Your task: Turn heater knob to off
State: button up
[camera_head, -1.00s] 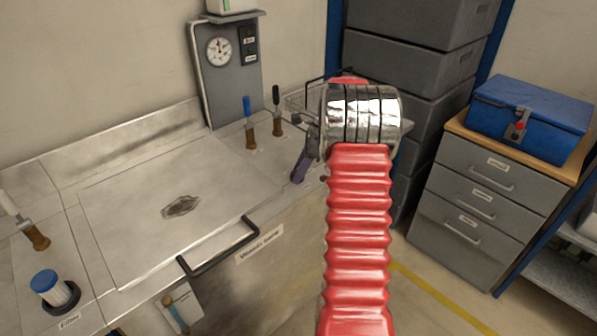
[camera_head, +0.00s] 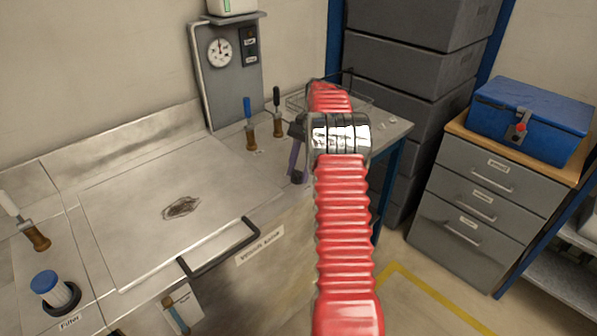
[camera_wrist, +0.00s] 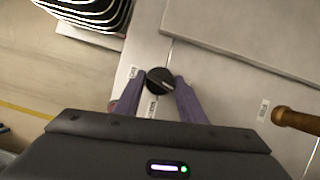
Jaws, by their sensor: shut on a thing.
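The heater knob (camera_wrist: 160,81) is a round black knob with a pale pointer mark, on the light panel in the wrist view. Small labels lie beside it, their text too small to read. My gripper (camera_wrist: 158,88) has its two purple fingers on either side of the knob, shut on it. In the head view my gripper (camera_head: 296,162) is at the right end of the bench, below the ribbed red arm.
The metal bench (camera_head: 110,232) has a lid with a black bar handle (camera_head: 222,250). Wooden-based levers with a blue handle (camera_head: 248,122) and a black handle (camera_head: 277,112) stand close left of my gripper. A wire basket (camera_head: 357,94) is behind my arm.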

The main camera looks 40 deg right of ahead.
jog(key=shift+w+n+g+h, duration=0.15)
jog(key=shift+n+g+h, duration=0.25)
jog(key=shift+n, duration=1.1)
jog(key=o, duration=1)
jog(key=shift+r, duration=0.15)
jog(key=v, duration=0.7)
jog(key=shift+w+d, duration=0.1)
